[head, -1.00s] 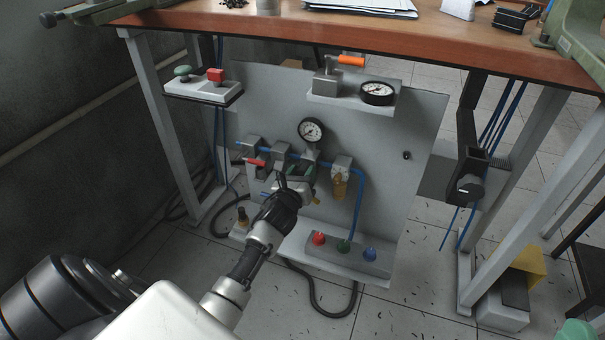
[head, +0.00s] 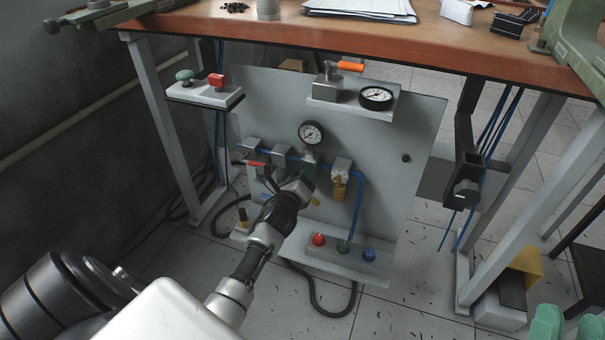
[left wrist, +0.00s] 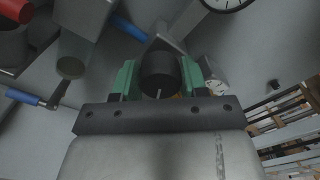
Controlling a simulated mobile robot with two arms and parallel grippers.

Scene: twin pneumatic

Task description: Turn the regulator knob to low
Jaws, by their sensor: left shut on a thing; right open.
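The black regulator knob (left wrist: 158,68) is in the middle of the left wrist view, with a pale mark at its lower edge. My left gripper (left wrist: 160,80) is shut on it, with a green finger on each side. In the head view my left gripper (head: 292,180) reaches the panel below the round gauge (head: 311,133) and hides the knob. The gauge's rim also shows in the left wrist view (left wrist: 228,4). My right gripper (head: 568,326) shows two green fingers apart at the bottom right corner, away from the panel.
A red lever (head: 257,164) and blue pipe sit left of my left gripper. A yellowish bowl (head: 340,187) hangs to its right. Red, green and blue buttons (head: 318,239) are below. The bench top (head: 450,45) overhangs the panel (head: 385,150).

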